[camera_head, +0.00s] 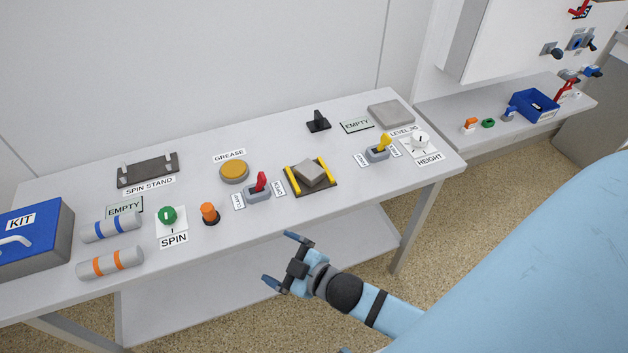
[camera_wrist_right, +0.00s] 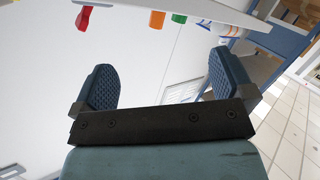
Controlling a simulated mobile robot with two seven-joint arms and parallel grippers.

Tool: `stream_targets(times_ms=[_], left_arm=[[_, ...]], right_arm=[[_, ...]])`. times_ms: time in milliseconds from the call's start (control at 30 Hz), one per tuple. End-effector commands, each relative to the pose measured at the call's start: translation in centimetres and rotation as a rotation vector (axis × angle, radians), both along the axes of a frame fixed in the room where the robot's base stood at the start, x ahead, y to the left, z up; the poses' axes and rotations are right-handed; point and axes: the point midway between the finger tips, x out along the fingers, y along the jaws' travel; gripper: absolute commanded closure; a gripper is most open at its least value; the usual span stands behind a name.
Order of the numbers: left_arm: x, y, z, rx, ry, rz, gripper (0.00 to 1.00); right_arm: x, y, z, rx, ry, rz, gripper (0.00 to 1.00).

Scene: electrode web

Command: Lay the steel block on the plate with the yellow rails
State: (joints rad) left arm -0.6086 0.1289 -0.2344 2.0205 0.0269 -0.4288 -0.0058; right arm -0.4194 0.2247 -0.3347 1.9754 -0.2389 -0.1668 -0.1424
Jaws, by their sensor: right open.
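The steel block (camera_head: 311,173) is a small grey block. In the head view it rests, turned at an angle, on the dark plate with yellow rails (camera_head: 328,190), between the two rails. My right gripper (camera_head: 286,260) is open and empty in front of the table's front edge, apart from the block and below it in the picture. Its two blue fingers (camera_wrist_right: 161,88) stand wide apart in the right wrist view, with nothing between them. My left gripper is not in view.
The white table (camera_head: 80,190) carries a blue kit box (camera_head: 55,250), rollers, a spin stand (camera_head: 148,170), a red-handled clamp (camera_head: 260,190), a yellow-handled clamp (camera_head: 380,150), a height knob (camera_head: 420,142) and a grey slab (camera_head: 391,113). Floor lies free before the table.

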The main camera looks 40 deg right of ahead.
Motion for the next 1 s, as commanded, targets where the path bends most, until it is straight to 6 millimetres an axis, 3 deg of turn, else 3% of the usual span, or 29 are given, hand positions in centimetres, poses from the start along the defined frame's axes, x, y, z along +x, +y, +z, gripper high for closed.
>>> stream_targets(times_ms=[33,100,200,333,567,767,1000], left_arm=[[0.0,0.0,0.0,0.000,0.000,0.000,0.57],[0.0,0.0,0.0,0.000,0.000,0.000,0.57],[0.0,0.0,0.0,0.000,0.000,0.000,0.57],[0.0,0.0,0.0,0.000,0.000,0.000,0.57],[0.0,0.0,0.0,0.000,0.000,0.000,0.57],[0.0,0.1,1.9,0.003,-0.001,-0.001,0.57],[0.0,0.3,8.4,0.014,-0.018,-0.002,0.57]], right_arm=[[-2.2,-0.7,-2.0,0.089,0.135,-0.069,0.00],[-4.7,-1.5,-4.1,0.193,0.289,-0.146,0.00],[-7.3,-2.1,-5.9,0.288,0.432,-0.217,0.00],[-8.6,-2.3,-6.7,0.334,0.498,-0.251,0.00],[-8.5,-2.3,-6.7,0.333,0.499,-0.249,0.00],[-8.6,-2.3,-4.9,0.328,0.495,-0.248,0.00],[-8.7,-2.6,1.4,0.316,0.481,-0.245,0.00]])
